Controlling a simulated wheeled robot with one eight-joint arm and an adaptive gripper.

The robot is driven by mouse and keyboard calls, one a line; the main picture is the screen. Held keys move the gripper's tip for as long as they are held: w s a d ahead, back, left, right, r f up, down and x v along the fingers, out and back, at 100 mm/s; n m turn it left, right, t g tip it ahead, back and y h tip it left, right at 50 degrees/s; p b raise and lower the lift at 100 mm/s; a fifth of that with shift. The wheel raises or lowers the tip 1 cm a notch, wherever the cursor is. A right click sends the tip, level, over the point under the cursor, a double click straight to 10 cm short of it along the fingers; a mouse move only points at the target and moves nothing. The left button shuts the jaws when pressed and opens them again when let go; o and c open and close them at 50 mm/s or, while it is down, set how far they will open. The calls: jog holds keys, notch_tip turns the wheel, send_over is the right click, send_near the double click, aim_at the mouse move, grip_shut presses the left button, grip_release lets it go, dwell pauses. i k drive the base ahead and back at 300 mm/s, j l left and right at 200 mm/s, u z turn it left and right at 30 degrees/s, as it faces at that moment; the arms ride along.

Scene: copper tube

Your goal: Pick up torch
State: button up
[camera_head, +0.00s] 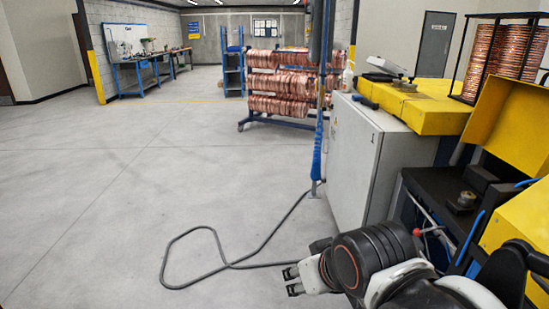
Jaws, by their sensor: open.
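A small dark, elongated object, which looks like the torch (366,102), lies near the left end of the yellow machine top (425,110), beside the edge of the grey cabinet. It is too small to make out in detail. My gripper (291,281) is at the bottom centre, low in front of the cabinet and pointing left. Its two fingers are apart with nothing between them. It is well below and to the left of the torch in the picture, and far from touching it.
The grey cabinet (350,160) stands right of centre. A grey device (388,68) and a white bottle (348,78) are near the torch. A black cable (225,265) loops on the floor. A copper coil rack (285,85) stands behind. The floor at left is clear.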

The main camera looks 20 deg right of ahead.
aim_at(364, 101)
jog(key=z, duration=1.5)
jog(key=i+j+z, duration=0.15)
jog(key=i+j, duration=0.2)
jog(key=i+j+z, duration=0.2)
jog(key=j, duration=0.4)
jog(key=i, duration=0.1)
